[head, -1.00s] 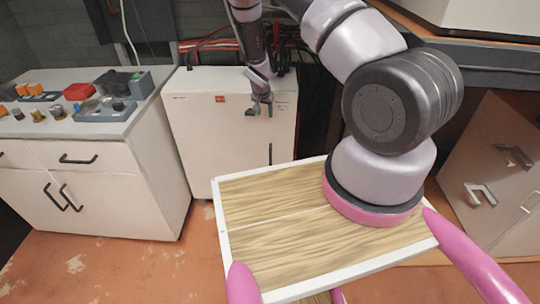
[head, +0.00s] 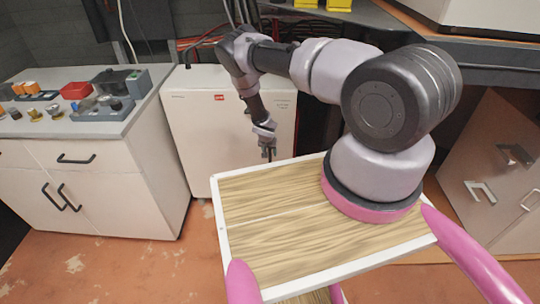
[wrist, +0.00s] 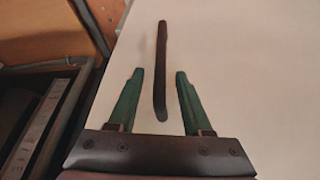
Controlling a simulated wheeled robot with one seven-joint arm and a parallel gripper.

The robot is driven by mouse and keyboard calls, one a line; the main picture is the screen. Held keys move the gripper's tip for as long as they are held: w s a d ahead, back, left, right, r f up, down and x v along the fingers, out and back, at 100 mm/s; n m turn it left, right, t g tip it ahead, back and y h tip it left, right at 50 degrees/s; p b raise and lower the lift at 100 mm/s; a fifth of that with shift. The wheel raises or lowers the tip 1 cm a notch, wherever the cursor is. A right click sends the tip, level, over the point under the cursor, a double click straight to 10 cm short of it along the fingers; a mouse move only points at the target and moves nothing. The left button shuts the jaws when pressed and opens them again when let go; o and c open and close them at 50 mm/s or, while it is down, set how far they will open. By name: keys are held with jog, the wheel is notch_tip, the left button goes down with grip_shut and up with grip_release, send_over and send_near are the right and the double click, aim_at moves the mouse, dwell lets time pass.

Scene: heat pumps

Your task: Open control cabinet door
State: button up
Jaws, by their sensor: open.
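The control cabinet (head: 212,130) is a white box with a red label, standing at the back centre in the head view; its door looks closed. Its dark vertical bar handle (wrist: 162,60) shows in the wrist view against the pale door (wrist: 235,70). My gripper (head: 268,150) is at the right part of the cabinet front in the head view and hides the handle there. In the wrist view my gripper (wrist: 159,75) is open, with one green finger on each side of the handle's lower part in the picture. Neither finger visibly touches the handle.
A white drawer cabinet (head: 110,185) with several small parts on top stands at left. My wood-topped base is in front. Brown cabinet doors (head: 490,165) with metal handles are at right. Dark shelving (wrist: 40,120) lies beside the door edge in the wrist view.

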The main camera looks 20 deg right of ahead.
jog(key=shift+x, duration=1.25)
grip_shut()
dwell(0.5)
